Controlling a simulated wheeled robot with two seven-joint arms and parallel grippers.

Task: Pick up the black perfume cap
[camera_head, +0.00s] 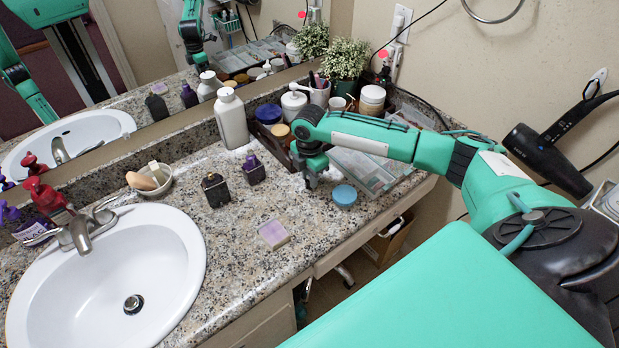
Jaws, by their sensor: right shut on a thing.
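My right gripper (312,176) reaches down to the counter (240,228), beside the clear organizer. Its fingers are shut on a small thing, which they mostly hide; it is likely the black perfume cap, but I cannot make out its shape. No loose black cap stands out elsewhere. A dark perfume bottle (216,191) stands upright on the counter left of the gripper. A second dark bottle with a purple top (253,169) stands between them. My left gripper is not directly in view.
A blue-lidded jar (344,196) stands close right of the gripper, with the clear organizer (368,172) behind it. A white bottle (231,118) stands by the mirror. A soap bar (273,235) lies near the front edge. The sink (170,262) is at left.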

